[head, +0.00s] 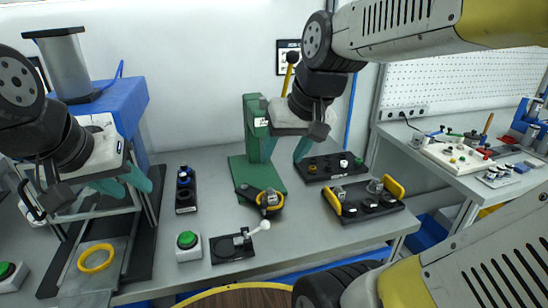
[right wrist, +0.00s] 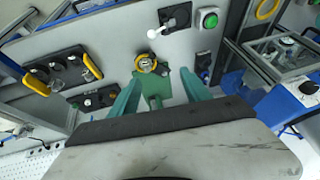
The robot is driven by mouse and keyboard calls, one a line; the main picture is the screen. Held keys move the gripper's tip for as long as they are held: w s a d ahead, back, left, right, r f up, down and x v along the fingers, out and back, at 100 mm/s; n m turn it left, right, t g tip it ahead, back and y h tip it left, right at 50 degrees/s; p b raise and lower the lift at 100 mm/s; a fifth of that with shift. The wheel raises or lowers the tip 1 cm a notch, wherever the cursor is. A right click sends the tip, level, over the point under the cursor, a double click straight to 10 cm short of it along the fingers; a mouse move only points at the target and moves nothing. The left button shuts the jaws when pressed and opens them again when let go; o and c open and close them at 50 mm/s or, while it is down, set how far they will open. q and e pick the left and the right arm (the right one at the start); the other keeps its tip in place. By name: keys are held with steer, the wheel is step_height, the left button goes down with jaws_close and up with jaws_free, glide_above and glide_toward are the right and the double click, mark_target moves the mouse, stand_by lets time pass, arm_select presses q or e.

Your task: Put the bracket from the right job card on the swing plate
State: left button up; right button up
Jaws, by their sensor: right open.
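A black tray (head: 352,213) with two yellow handles stands right of centre, holding silver metal pieces (head: 375,186) and dark round parts; I cannot tell which piece is the bracket, and no job card is readable. The tray also shows at left in the right wrist view (right wrist: 66,74). A round, yellow-rimmed plate, likely the swing plate (head: 262,207), sits at the green stand's base with a metal piece on it. It also shows in the right wrist view (right wrist: 146,71). My right gripper (head: 284,152) is open and empty above the stand's base. My left gripper (head: 123,185) looks open and empty at left.
The green stand (head: 252,125) rises behind the plate. A black strip with knobs (head: 330,173) lies behind the tray. A green button box (head: 188,246) and a white-knobbed lever (head: 234,248) stand in front. A yellow ring (head: 96,258) lies at left. Bare grey table lies between the lever and tray.

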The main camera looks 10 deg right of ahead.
steer(key=shift+t, duration=0.6)
steer(key=s, duration=0.4)
steer(key=shift+s+a+f, duration=0.1)
steer(key=shift+s+a, duration=0.05)
steer(key=shift+a, duration=0.15)
